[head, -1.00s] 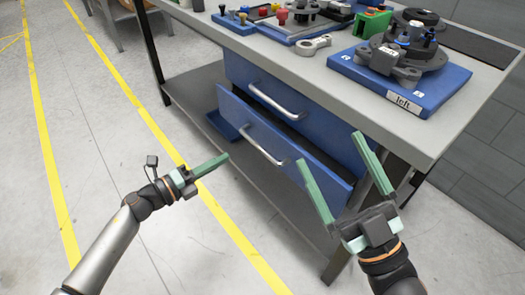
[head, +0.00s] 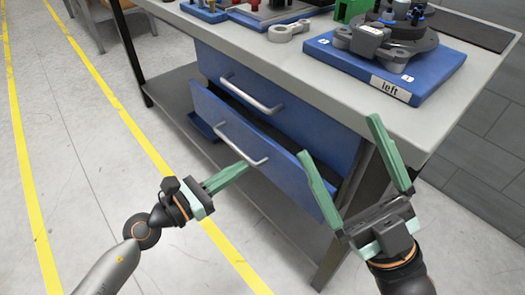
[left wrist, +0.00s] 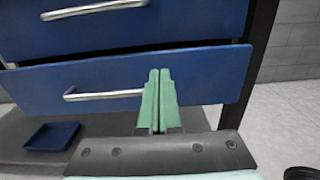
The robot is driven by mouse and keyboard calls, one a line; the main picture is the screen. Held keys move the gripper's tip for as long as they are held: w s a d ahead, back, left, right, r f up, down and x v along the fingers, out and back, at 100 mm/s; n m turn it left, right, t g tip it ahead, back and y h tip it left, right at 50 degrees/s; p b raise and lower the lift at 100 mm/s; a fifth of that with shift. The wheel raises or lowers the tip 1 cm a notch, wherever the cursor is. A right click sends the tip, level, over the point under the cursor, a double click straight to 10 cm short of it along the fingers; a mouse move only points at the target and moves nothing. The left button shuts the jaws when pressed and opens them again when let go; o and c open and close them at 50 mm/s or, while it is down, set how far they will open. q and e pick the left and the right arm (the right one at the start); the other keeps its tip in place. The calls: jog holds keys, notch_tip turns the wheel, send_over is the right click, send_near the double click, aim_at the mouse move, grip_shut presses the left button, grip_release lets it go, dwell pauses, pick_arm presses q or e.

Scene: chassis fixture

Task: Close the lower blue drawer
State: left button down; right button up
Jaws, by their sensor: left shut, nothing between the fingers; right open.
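The lower blue drawer (head: 262,155) stands pulled out below the workbench top, with a gap showing behind its front. Its silver handle (head: 240,145) is on the front face. The lower drawer also shows in the left wrist view (left wrist: 210,78). My left gripper (head: 243,167) is shut and empty, its green fingers just in front of the drawer near the right end of the handle. In the left wrist view its fingertips (left wrist: 158,75) overlap the drawer front; I cannot tell if they touch. My right gripper (head: 338,135) is open and empty, by the drawer's right end.
The upper blue drawer (head: 300,118) is flush under the bench top (head: 260,52). On the bench are a blue fixture plate (head: 335,62) marked "left" and a grey link part (head: 288,32). A blue bin (left wrist: 52,136) lies on the lower shelf. The floor in front is clear.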

aim_at(272, 148)
pick_arm(q)
jog(key=x, duration=0.7)
jog(key=shift+w+d+b, duration=0.1)
jog(key=shift+d+b, duration=0.1)
jog(key=shift+b, duration=0.1)
pick_arm(e)
jog(key=shift+f, duration=0.25)
